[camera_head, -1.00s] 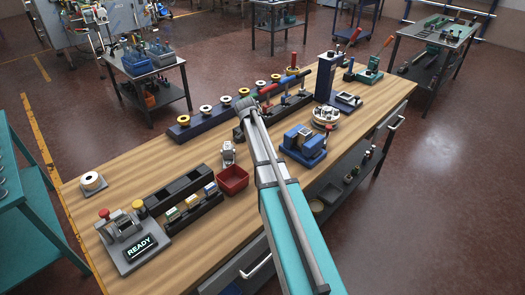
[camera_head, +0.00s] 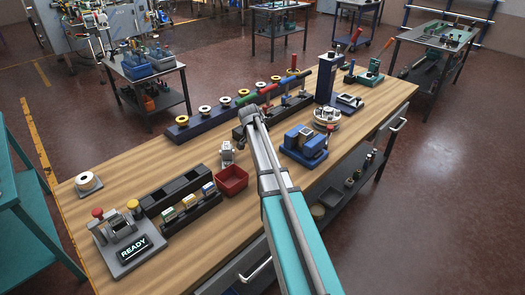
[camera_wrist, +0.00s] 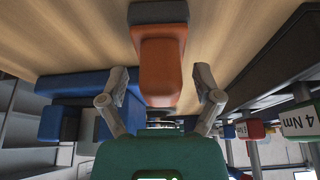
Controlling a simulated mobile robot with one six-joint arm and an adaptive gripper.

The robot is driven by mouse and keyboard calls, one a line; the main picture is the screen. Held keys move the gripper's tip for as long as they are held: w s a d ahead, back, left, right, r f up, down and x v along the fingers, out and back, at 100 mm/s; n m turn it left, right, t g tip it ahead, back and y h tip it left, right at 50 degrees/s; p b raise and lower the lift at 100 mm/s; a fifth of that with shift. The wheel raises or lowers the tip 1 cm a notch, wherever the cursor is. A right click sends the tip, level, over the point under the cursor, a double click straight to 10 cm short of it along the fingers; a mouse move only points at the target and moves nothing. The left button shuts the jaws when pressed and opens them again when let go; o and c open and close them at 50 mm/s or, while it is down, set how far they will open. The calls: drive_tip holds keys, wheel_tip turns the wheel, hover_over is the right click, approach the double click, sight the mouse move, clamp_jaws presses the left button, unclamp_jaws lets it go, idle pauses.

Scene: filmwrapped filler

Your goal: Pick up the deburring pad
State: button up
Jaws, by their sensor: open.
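An orange block with a darker top part (camera_wrist: 160,62), which I take to be the deburring pad, is in the upper middle of the wrist view, close to the wooden top. My gripper (camera_wrist: 160,90) is open, with one grey finger on each side of the block's lower end. I see no finger clearly pressed on it. The teal gripper body fills the bottom of the wrist view. In the head view my arm crosses the bench, and I cannot make out the block or the fingertips there.
A wooden workbench (camera_head: 120,180) carries a red bin (camera_head: 231,180), a blue fixture (camera_head: 304,142), a black tray with small boxes (camera_head: 190,214) and a READY device (camera_head: 128,244). A dark rack of tools stands behind my arm; a 4 Nm label (camera_wrist: 299,121) shows at wrist-view right.

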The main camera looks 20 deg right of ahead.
clamp_jaws()
idle(0.5)
drive_tip(key=shift+r, duration=0.15)
wheel_tip(320, 180, up, 3)
drive_tip(key=p, duration=0.3)
drive_tip(key=s+a+r+p, duration=0.3)
drive_tip(key=s+r+p, duration=0.6)
drive_tip(key=s, duration=0.4)
drive_tip(key=shift+s+a+r+p, duration=0.25)
drive_tip(key=shift+s+r+p, duration=0.1)
drive_tip(key=shift+p, duration=0.15)
